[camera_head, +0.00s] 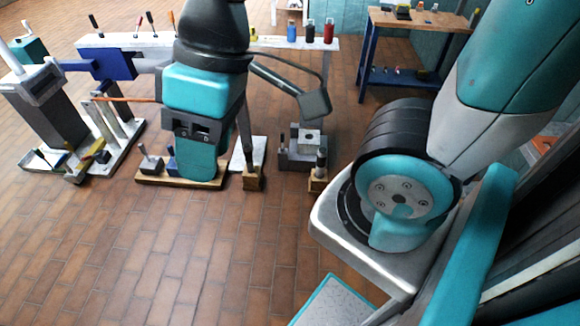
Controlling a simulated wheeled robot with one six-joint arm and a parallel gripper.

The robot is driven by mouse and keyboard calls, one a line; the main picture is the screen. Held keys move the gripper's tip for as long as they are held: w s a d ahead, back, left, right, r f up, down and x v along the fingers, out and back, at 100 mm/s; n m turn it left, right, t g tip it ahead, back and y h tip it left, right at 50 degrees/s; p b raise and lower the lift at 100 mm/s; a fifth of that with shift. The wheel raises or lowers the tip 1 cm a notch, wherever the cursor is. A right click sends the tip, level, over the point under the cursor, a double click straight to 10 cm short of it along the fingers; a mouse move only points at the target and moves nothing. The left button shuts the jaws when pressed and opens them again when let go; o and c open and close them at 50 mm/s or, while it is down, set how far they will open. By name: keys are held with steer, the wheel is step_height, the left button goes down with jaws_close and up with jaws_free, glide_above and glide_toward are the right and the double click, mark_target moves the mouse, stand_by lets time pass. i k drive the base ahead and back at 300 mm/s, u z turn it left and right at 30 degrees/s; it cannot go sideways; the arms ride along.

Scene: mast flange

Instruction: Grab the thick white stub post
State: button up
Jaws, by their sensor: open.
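A pale white post (11,58) stands at the far left edge, short and tilted, on top of a dark grey column; it looks like the white stub post, though its outer side is near the picture edge. My gripper (196,160) hangs from my black and teal wrist left of the middle of the picture. It is open, well to the right of the post and apart from it. Its fingertips are hard to make out, and I see nothing held in it.
A long white bench (290,43) with bottles and small tools runs behind. A blue-legged table (420,22) stands back right. Low fixtures, including a grey block (302,155), stand around my gripper. The brick floor (130,250) in front is clear.

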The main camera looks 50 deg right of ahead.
mark_target(321, 153)
steer(key=u, duration=0.1)
steer(key=i, duration=0.8)
steer(key=z, duration=0.7)
steer(key=i, duration=0.9)
steer(key=z, duration=0.75)
